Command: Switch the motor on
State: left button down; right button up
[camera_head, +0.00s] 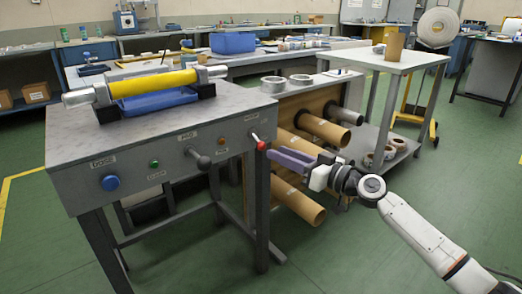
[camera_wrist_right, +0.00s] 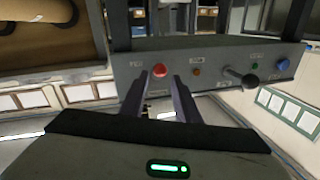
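The grey machine's front panel (camera_head: 180,160) carries a small lever with a red ball end (camera_head: 261,145) at its right end, under a small label I cannot read. The red ball also shows in the right wrist view (camera_wrist_right: 159,71), just ahead of the fingertips and between their lines. My right gripper (camera_head: 271,150) comes in from the right with its fingertips close to the red ball; its two fingers (camera_wrist_right: 163,76) are apart with nothing held. Whether a finger touches the ball I cannot tell. My left gripper is not in view.
The panel also has a blue button (camera_head: 110,183), a green button (camera_head: 154,163), a dark-knobbed lever (camera_head: 202,161) and a small orange button (camera_head: 222,141). A yellow roller (camera_head: 153,83) lies on top. Cardboard tubes (camera_head: 300,203) stick out below my right gripper.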

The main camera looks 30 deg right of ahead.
aim_at(265, 147)
jog(key=x, duration=0.7)
jog(key=shift+w+a+f, duration=0.1)
jog(key=shift+w, duration=0.25)
grip_shut()
